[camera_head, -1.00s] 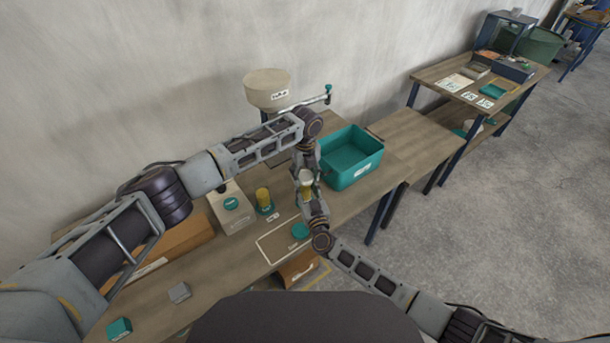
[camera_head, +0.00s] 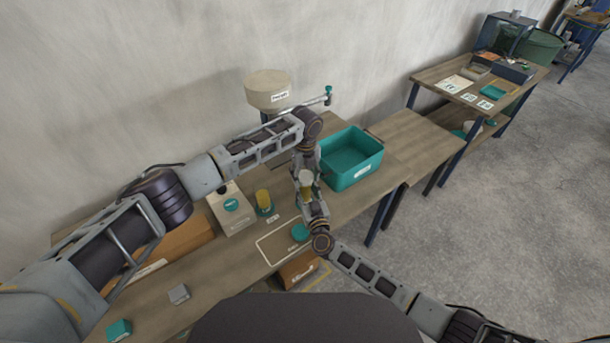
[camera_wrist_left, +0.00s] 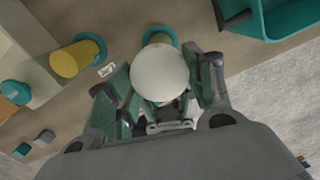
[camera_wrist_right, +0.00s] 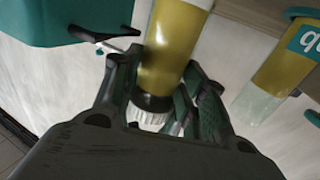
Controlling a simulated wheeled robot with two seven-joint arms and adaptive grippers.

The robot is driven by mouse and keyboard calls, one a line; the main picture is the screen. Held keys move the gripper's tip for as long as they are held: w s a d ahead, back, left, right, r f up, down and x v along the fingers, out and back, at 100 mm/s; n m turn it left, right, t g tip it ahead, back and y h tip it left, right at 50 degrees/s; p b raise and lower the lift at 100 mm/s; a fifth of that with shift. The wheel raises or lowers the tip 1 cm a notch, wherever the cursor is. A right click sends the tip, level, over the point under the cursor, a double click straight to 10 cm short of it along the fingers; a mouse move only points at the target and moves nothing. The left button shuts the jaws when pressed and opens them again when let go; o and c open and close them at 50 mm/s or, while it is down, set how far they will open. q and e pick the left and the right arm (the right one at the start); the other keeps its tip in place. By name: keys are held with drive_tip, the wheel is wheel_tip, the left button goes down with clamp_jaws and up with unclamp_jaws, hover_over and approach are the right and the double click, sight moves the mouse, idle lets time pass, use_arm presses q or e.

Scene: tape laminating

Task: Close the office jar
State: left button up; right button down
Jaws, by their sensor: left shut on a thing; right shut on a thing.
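The office jar, a clear cylinder with yellow contents (camera_wrist_right: 172,45), is upright between my two grippers over the bench. My right gripper (camera_wrist_right: 152,85) is shut around its body. The round white lid (camera_wrist_left: 160,73) shows from above in the left wrist view, with my left gripper (camera_wrist_left: 165,88) shut on it. In the right wrist view the lid's ribbed side (camera_wrist_right: 148,119) lies against a dark collar at the jar's top. I cannot tell whether it is fully seated. In the head view the left gripper (camera_head: 306,172) is above the right gripper (camera_head: 308,192), close together.
A second yellow jar (camera_head: 263,198) on a teal base stands to the left, beside a beige box (camera_head: 232,212). A teal bin (camera_head: 352,168) is close on the right. A teal disc (camera_head: 300,231) lies by a white-outlined area in front. A beige hopper (camera_head: 270,90) stands behind.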

use_arm(q)
drive_tip(key=shift+s+a+f, duration=0.15)
drive_tip(key=shift+a+f, duration=0.05)
drive_tip(key=shift+f, duration=0.7)
drive_tip(key=shift+c, duration=0.6)
idle(1.0)
drive_tip(key=shift+r, duration=0.15)
drive_tip(key=shift+d+r, duration=0.15)
drive_tip(key=shift+r, duration=0.1)
drive_tip(key=shift+r, duration=0.55)
idle(1.2)
drive_tip(key=shift+f, duration=0.45)
idle(0.6)
drive_tip(key=shift+f, duration=0.6)
idle(0.4)
drive_tip(key=shift+o, duration=0.9)
drive_tip(key=o, duration=0.7)
